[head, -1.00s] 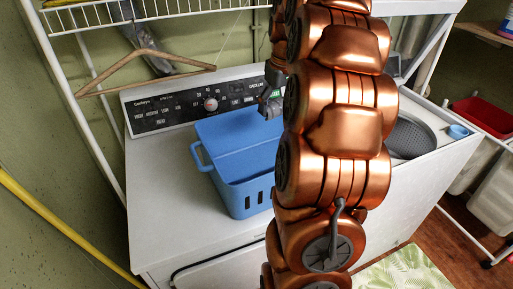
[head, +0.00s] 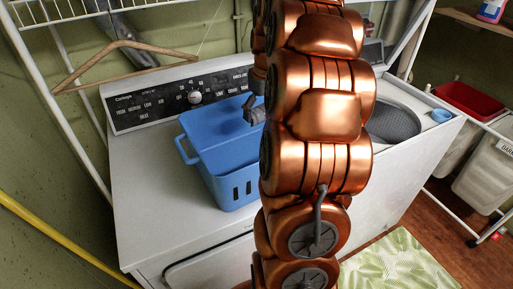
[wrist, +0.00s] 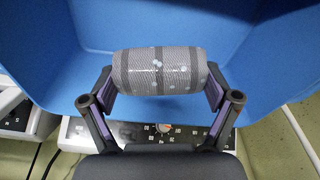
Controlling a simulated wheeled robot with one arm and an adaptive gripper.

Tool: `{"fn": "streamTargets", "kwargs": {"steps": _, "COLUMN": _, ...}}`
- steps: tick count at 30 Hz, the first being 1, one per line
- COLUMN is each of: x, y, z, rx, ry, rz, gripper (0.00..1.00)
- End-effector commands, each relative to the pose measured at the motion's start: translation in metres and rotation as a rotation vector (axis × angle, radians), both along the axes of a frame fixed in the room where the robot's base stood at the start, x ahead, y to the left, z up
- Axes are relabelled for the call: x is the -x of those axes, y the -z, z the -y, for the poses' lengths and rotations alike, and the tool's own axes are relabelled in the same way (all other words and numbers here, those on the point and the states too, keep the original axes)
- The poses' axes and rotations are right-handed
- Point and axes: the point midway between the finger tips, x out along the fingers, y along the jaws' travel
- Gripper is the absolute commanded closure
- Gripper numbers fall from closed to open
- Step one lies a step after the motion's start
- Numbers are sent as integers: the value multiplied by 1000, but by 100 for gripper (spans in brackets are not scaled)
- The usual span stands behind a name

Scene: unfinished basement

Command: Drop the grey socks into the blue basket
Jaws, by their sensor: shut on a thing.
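The blue basket (head: 233,190) stands upright on the white machine in the head view, with a handle on its left side and slots in its front. My gripper (head: 254,112) shows there at the basket's back right, partly behind my copper arm. In the wrist view my gripper (wrist: 160,92) is shut on the grey socks (wrist: 157,70), a rolled bundle with darker stripes and pale dots, held between both fingers. The basket's blue wall (wrist: 70,45) fills the background behind the socks. The socks cannot be made out in the head view.
A control panel (head: 150,108) runs along the back of the white machine (head: 150,190). A wooden hanger (head: 125,45) hangs from a wire shelf at left. A second machine with a round grey opening (head: 392,122) and a red bin (head: 468,100) are at right.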

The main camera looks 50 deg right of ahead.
Motion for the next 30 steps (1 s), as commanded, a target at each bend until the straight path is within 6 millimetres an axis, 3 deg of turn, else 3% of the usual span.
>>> {"fn": "streamTargets", "kwargs": {"steps": 3, "x": 0, "y": 0, "z": 0, "rx": 0, "ry": 0, "rz": 0, "gripper": 47}}
{"fn": "streamTargets", "kwargs": {"steps": 4, "x": 0, "y": 0, "z": 0, "rx": 0, "ry": 0, "rz": 0, "gripper": 9}}
{"fn": "streamTargets", "kwargs": {"steps": 7, "x": 0, "y": 0, "z": 0, "rx": 0, "ry": 0, "rz": 0, "gripper": 0}}
{"fn": "streamTargets", "kwargs": {"steps": 20, "x": 0, "y": -7, "z": 0, "rx": 1, "ry": -1, "rz": 1, "gripper": 0}}
{"fn": "streamTargets", "kwargs": {"steps": 30, "x": 8, "y": -61, "z": 1, "rx": 4, "ry": 1, "rz": 6, "gripper": 0}}
